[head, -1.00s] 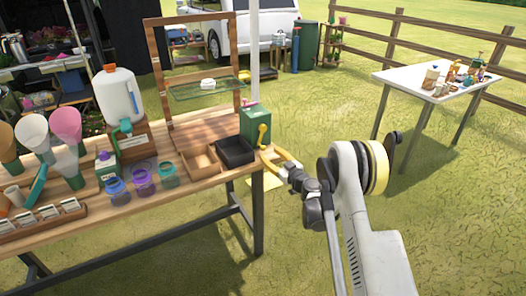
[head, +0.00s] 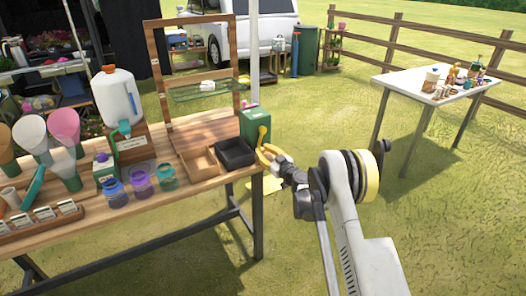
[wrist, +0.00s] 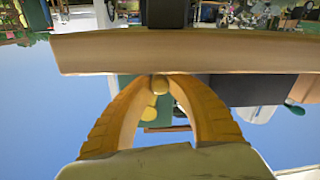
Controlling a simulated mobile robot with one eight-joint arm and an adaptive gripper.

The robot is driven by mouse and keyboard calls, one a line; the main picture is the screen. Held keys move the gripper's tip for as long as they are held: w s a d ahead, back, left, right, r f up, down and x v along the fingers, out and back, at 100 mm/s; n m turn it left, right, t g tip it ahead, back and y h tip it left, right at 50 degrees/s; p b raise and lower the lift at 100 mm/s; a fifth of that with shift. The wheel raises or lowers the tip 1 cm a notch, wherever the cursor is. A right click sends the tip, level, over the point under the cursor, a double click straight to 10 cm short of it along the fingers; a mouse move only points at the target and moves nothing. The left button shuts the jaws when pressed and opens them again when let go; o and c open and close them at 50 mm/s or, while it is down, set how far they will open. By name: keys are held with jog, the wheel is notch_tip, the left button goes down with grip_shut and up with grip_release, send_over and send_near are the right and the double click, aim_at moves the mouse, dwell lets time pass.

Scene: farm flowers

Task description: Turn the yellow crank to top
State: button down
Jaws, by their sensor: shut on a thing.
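The green box (head: 249,121) stands at the right end of the wooden table. The yellow crank (head: 262,134) is on its right side, with its upper part showing in the head view. My gripper (head: 266,152) reaches the crank from the right with its yellow-orange fingers. In the wrist view, the fingertips close around a round yellow part of the crank (wrist: 159,85). A second yellow piece of the crank shows just below, between the fingers. My gripper is shut on the crank; the fingers hide part of its lower end in the head view.
A black tray (head: 234,151) and a wooden tray (head: 198,161) sit left of the green box. Jars, cones and a large white bottle (head: 118,97) stand further left. A white table (head: 431,88) with small items stands at the right. Open grass lies between the tables.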

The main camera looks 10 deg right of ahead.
jog(key=shift+s+a+r+m, duration=0.2)
jog(key=shift+a+m, duration=0.25)
jog(key=shift+m, duration=0.35)
jog(key=c, duration=1.3)
grip_release()
jog(key=shift+o, duration=0.2)
